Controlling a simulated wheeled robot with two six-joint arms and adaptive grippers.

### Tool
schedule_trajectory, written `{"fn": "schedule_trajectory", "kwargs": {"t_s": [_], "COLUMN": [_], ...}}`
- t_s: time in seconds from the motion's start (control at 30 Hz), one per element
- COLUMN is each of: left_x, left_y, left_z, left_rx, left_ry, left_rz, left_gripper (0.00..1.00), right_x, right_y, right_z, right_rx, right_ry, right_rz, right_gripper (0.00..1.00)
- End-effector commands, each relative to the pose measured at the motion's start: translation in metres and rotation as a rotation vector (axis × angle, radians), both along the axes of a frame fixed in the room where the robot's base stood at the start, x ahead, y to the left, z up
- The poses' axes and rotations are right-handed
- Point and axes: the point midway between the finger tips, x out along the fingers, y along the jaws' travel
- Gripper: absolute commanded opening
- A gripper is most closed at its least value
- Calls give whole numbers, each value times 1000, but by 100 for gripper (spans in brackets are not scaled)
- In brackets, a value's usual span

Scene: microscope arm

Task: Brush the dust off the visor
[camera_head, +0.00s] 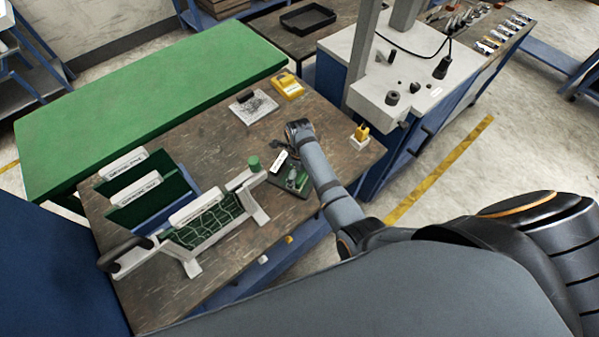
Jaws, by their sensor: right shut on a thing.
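My right arm reaches in from the right over the brown workbench (228,290). Its dark gripper (284,168) points down over a small dark mat with a green board (297,180). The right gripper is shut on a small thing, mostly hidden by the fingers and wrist. A small white piece (280,160) shows at the fingers; I cannot tell whether it is the held thing or a label. I cannot make out a visor or any dust with certainty. My left gripper is not in view.
A white frame holding a green circuit board (206,222) stands left of the gripper, with a green knob (254,163) close by. Labelled racks (135,190) stand further left.

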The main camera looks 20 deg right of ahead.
Motion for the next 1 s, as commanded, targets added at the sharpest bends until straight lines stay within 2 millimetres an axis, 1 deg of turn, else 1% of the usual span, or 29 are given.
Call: {"fn": "schedule_trajectory", "kwargs": {"t_s": [0.57,0.67,0.9,1.0], "left_x": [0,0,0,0], "left_y": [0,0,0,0], "left_z": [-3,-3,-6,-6], "left_rx": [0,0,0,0], "left_ry": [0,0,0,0], "left_rz": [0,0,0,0], "left_gripper": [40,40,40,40], "right_x": [0,2,13,14], "right_y": [0,-3,-14,-15], "right_z": [-6,-6,-5,-4], "right_rx": [0,-1,-2,0], "right_ry": [0,0,-1,0], "right_rz": [0,0,-1,-1], "right_gripper": [68,68,68,68]}}
